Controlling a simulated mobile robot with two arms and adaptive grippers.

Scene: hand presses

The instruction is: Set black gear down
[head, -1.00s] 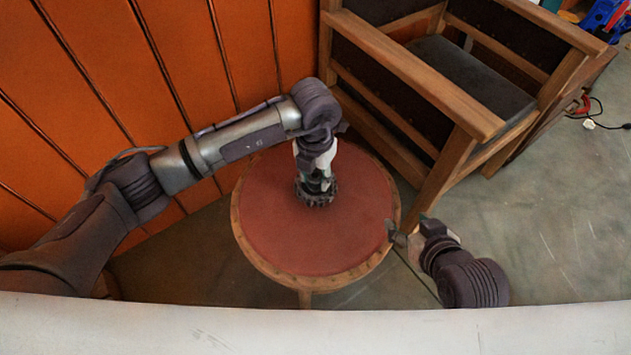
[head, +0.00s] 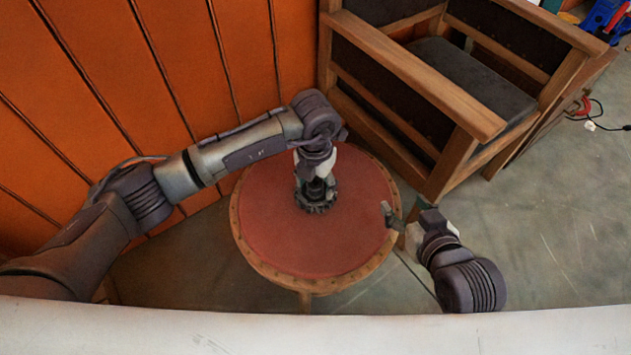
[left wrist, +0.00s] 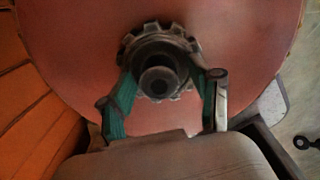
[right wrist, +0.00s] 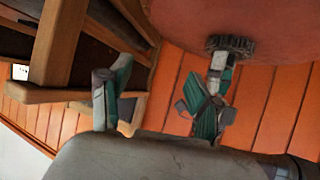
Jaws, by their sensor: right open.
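The black gear (head: 316,207) is toothed, with a round hub, over the middle of the round red-topped stool (head: 290,245). In the left wrist view the gear (left wrist: 157,32) lies flat with its hub facing the camera. My left gripper (head: 317,188) points down from above, its green-padded fingers (left wrist: 160,85) closed on both sides of the hub. In the right wrist view the gear (right wrist: 230,44) is at the stool's surface; I cannot tell whether it bears on it. My right gripper (head: 398,224) is open and empty beside the stool's right edge.
A wooden armchair (head: 470,75) with a dark seat stands close behind and right of the stool. An orange panelled wall (head: 90,110) is at the left. The red top around the gear is clear. A cable (head: 598,118) lies on the floor at far right.

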